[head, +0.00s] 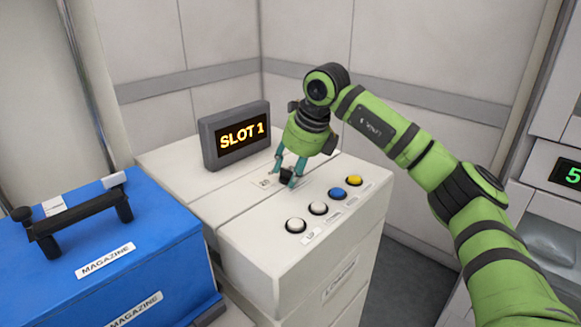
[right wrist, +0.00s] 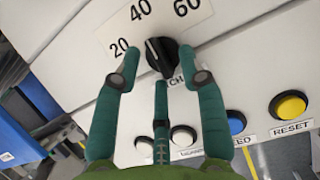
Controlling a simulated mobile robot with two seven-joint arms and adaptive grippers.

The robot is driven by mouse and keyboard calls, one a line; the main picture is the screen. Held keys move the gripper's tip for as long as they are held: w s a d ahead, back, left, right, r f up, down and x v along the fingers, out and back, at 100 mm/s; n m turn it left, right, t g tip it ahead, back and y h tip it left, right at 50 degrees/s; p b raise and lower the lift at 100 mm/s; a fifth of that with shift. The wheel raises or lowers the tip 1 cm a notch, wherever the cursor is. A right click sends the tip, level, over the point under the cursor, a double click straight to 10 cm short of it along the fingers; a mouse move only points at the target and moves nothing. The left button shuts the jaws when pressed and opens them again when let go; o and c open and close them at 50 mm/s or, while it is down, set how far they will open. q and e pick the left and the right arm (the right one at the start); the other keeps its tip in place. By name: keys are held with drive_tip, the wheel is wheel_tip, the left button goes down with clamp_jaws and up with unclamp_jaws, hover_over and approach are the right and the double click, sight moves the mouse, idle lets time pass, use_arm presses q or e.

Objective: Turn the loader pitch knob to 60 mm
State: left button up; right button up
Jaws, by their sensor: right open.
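The loader pitch knob (head: 286,174) is a small black knob on top of the white loader cabinet. In the right wrist view the knob (right wrist: 162,57) sits below a white scale plate (right wrist: 150,25) marked 20, 40 and 60. Its pale pointer line slants up and left, roughly at 40. My right gripper (head: 289,176) points down over the knob. In the wrist view its teal fingers (right wrist: 162,78) are open, spread to the left and right of the knob, with a third finger below it. I cannot tell whether any finger touches the knob. My left gripper is not in view.
Several push buttons, white, blue (head: 337,193) and yellow (head: 354,180), line the cabinet's front edge near the gripper. A display (head: 236,135) reading SLOT 1 stands behind. A blue magazine box (head: 100,250) with a black handle is at left. Walls close the back.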

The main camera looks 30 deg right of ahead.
drive_tip(key=c, duration=0.6)
clamp_jaws()
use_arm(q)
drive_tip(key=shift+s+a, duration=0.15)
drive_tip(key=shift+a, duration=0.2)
use_arm(e)
drive_tip(key=m+h, duration=0.1)
drive_tip(key=m, duration=0.1)
drive_tip(key=m+h, duration=0.1)
drive_tip(key=m, duration=0.2)
drive_tip(key=shift+w+a+m+b, duration=0.15)
drive_tip(key=shift+a+m+b, duration=0.15)
drive_tip(key=shift+a, duration=0.1)
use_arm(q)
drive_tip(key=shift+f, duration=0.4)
use_arm(e)
drive_tip(key=shift+w+a+m+h, duration=0.15)
drive_tip(key=shift+m+h, duration=0.65)
drive_tip(key=shift+m, duration=1.5)
